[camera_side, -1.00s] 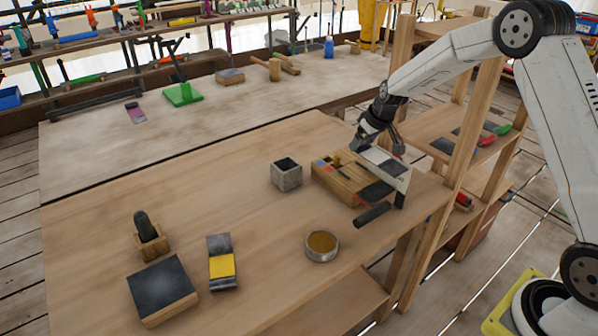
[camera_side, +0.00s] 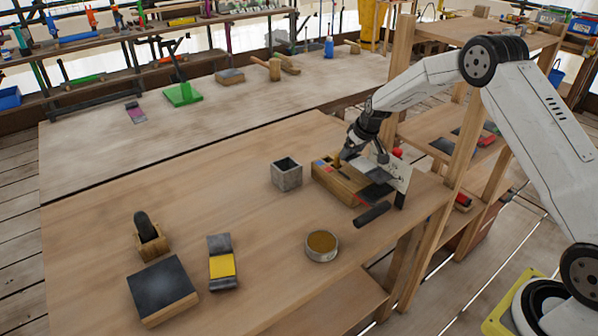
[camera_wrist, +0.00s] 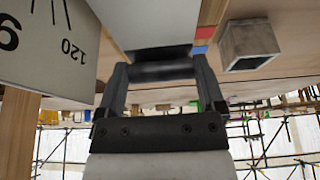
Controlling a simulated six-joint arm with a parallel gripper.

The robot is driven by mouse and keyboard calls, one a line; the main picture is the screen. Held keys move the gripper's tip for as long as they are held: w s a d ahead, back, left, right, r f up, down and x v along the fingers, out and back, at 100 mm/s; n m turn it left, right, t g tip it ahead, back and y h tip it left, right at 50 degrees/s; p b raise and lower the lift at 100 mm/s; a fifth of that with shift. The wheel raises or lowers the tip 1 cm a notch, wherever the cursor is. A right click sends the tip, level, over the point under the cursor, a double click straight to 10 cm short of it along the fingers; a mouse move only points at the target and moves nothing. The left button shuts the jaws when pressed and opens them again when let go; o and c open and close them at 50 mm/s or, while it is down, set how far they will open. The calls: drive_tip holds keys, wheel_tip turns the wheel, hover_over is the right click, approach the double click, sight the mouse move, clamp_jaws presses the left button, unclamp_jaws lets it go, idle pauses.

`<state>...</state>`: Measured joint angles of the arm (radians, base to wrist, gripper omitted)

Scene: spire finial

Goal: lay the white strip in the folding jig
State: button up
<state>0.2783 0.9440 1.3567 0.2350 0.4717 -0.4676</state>
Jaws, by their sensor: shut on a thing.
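The folding jig (camera_side: 328,188) is a wooden block with dark plates on top, near the right end of the front bench. A black handle bar (camera_side: 372,214) sticks out at its front. A white angle plate (camera_side: 402,176) with numbers stands at its right and shows large in the wrist view (camera_wrist: 45,45). My gripper (camera_side: 351,152) is over the back of the jig, tilted, shut on the white strip (camera_side: 372,163). The strip looks pale grey and lies over or just above the jig; I cannot tell if it touches.
A grey open box (camera_side: 287,175) stands left of the jig, and a round tin (camera_side: 321,245) stands in front. A wooden post (camera_side: 470,120) rises close to my arm at the right.

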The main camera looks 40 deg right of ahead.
sight(354, 158)
drive_tip(key=shift+f, duration=1.4)
drive_tip(key=shift+f, duration=0.6)
drive_tip(key=o, duration=1.2)
drive_tip(key=shift+s, duration=0.1)
drive_tip(key=shift+r, duration=0.8)
drive_tip(key=shift+v, duration=5.8)
drive_tip(key=shift+a, duration=0.1)
drive_tip(key=s+a, duration=0.5)
drive_tip(key=s, duration=0.4)
drive_tip(key=s+a+g, duration=0.1)
drive_tip(key=s+a, duration=0.4)
drive_tip(key=s, duration=0.3)
drive_tip(key=s+a+g, duration=0.1)
drive_tip(key=s+a, duration=0.4)
drive_tip(key=s, duration=0.4)
drive_tip(key=shift+s+f, duration=0.1)
drive_tip(key=shift+s, duration=0.25)
